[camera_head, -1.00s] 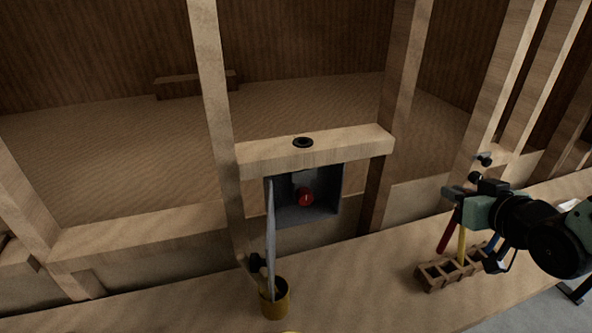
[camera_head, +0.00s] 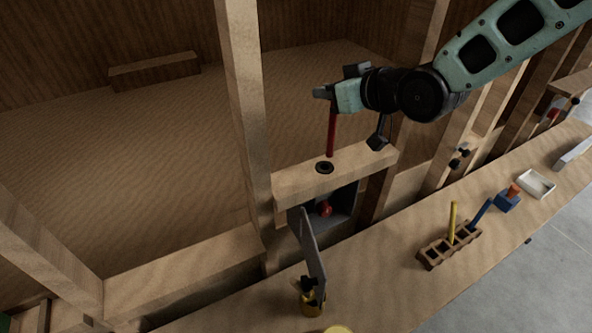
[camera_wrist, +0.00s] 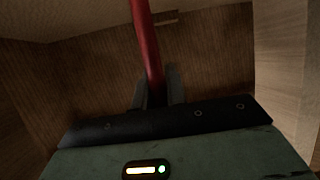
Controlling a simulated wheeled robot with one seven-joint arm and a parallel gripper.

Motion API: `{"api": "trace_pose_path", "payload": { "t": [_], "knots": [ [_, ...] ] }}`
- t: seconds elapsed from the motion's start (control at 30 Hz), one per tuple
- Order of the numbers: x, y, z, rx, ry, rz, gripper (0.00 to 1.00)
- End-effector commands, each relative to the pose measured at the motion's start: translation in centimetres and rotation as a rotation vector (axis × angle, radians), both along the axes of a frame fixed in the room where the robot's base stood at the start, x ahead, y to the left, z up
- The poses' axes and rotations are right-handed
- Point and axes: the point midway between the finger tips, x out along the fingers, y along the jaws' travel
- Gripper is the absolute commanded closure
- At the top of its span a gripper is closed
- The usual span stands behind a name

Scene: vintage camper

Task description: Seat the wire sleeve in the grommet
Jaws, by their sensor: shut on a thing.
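My gripper (camera_head: 333,97) is shut on a red wire sleeve (camera_head: 331,135), a thin rod that hangs down roughly upright. The sleeve also shows in the wrist view (camera_wrist: 146,45), running away from between my fingers (camera_wrist: 157,88). The grommet (camera_head: 324,168) is a dark ring set in the top of the wooden crosspiece (camera_head: 350,168) between two studs. The sleeve's lower end is just above the grommet, slightly to its right in the head view. I cannot tell whether it touches the ring. The grommet is not seen in the wrist view.
A grey box (camera_head: 344,205) with an open door (camera_head: 312,250) and a red knob is below the crosspiece. Upright studs (camera_head: 243,110) flank the crosspiece.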

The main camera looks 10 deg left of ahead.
Motion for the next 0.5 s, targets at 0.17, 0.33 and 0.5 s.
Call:
{"api": "trace_pose_path", "payload": {
  "t": [0.17, 0.33, 0.5],
  "knots": [
    [0.0, 0.0, -1.0, -0.001, 0.006, 0.002, 1.00],
    [0.0, 0.0, -3.9, -0.002, 0.005, 0.002, 1.00],
    [0.0, 0.0, -5.3, -0.001, 0.000, 0.003, 1.00]
  ]
}}
